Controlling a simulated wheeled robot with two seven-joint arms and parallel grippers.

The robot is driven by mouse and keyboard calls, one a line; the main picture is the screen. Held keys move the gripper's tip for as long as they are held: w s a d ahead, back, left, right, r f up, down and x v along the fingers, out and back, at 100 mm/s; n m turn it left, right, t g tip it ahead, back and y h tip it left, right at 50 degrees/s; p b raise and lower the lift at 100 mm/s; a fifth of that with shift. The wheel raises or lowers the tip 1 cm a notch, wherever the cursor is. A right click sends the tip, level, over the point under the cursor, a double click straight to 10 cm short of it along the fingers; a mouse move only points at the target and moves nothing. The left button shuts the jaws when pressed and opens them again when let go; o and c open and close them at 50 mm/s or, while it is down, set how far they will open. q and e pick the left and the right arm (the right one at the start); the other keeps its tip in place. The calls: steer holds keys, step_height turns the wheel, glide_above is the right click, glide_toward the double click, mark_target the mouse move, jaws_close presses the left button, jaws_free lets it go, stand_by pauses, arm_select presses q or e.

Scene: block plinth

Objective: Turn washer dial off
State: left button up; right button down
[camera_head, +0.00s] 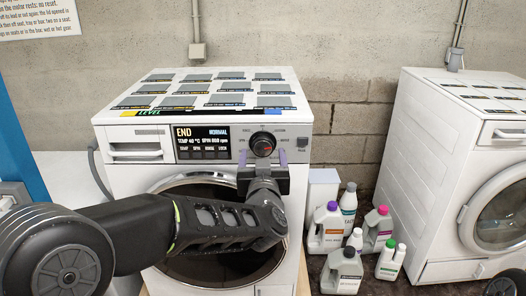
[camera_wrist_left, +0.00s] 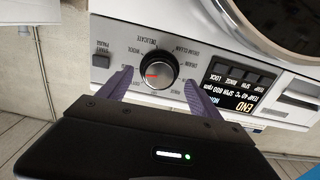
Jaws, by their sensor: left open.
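The washer (camera_head: 205,100) is white and stands front-on, with a round door below its control panel. Its dial (camera_head: 263,144) is a dark knob with a silver rim and a red mark. In the wrist view the dial (camera_wrist_left: 158,70) has labels around it, such as DELICATE and WOOL, and its red mark points to the picture's left. My left gripper (camera_head: 263,158) is open in front of the dial; in the wrist view its purple fingers (camera_wrist_left: 160,82) stand on either side of the knob, apparently apart from it. The display (camera_head: 202,143) reads END and NORMAL. My right gripper is out of view.
Several detergent bottles (camera_head: 343,270) stand on the floor to the right. A second white washer (camera_head: 430,180) stands beyond them. Flat labelled panels (camera_head: 196,88) cover the washer's top. A START/PAUSE button (camera_wrist_left: 101,61) sits near the dial. A concrete wall is behind.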

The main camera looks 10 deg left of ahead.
arm_select(q)
steer(key=shift+x, duration=0.95)
steer(key=shift+c, duration=0.4)
steer(key=c, duration=1.3)
